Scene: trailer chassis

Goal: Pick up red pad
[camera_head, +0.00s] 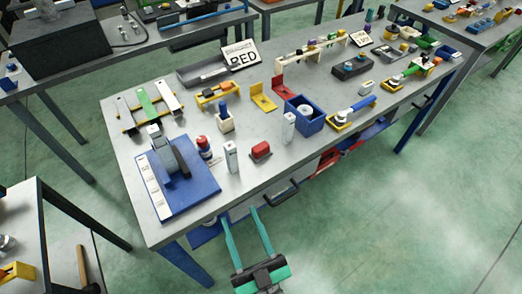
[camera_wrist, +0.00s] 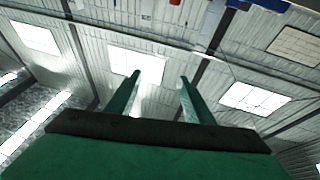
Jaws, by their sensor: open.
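A small red pad (camera_head: 261,149) with a dark underside sits on the grey table near its front edge, in the head view. My gripper (camera_head: 243,215) is at the bottom of that view, in front of the table edge and apart from the pad. Its two long green fingers are spread with nothing between them. In the wrist view the open fingers (camera_wrist: 174,77) point toward the ceiling, and the pad is not visible there.
A white upright block (camera_head: 231,157) and a red-and-blue bottle (camera_head: 204,148) stand left of the pad. A white post (camera_head: 289,127) and a blue bin (camera_head: 303,121) stand to its right. A dark handle (camera_head: 281,193) juts below the table's front edge.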

